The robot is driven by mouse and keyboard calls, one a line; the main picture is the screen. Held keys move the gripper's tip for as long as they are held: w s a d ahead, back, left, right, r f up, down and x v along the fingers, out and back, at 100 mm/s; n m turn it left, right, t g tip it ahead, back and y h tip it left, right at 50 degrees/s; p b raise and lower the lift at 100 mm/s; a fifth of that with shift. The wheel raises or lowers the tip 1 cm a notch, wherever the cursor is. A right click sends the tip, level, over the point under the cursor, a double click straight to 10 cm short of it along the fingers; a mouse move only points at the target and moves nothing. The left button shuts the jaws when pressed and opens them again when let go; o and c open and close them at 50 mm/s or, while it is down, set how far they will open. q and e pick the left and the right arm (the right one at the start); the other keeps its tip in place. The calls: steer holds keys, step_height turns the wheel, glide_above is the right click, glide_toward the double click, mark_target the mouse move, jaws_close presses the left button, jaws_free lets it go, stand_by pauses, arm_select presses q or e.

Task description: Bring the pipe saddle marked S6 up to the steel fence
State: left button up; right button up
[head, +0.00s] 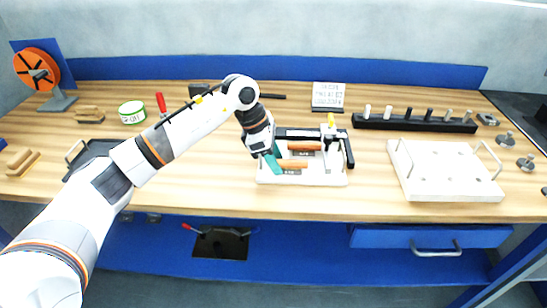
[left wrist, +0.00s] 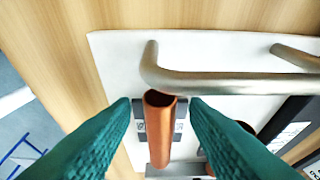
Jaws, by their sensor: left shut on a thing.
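My left gripper (head: 272,162), with teal fingers, reaches down over the left part of the white fixture board (head: 325,179). In the left wrist view its fingertips (left wrist: 160,105) close on a grey saddle with a copper-coloured pipe (left wrist: 159,122) on it. In the head view this front saddle's pipe (head: 293,165) lies beside the fingers, and its marking is too small to read. A second copper-coloured piece (head: 305,146) lies behind it. My right gripper is out of view.
A bent steel handle (left wrist: 225,82) crosses close above the saddle in the left wrist view. A yellow-tipped upright clamp (head: 331,121) stands at the board's right. A white tray (head: 450,190) with handles lies farther right. Wood between board and tray is clear.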

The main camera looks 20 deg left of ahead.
mark_target(289, 164)
arm_select(q)
steer(key=shift+w+d, duration=0.2)
steer(key=shift+d, duration=0.5)
steer(key=shift+w+d, duration=0.2)
steer(key=shift+d, duration=0.45)
steer(key=shift+w+d, duration=0.2)
steer(key=shift+d, duration=0.5)
stand_by(0.7)
steer(key=o, duration=1.3)
steer(key=shift+a+r, duration=0.1)
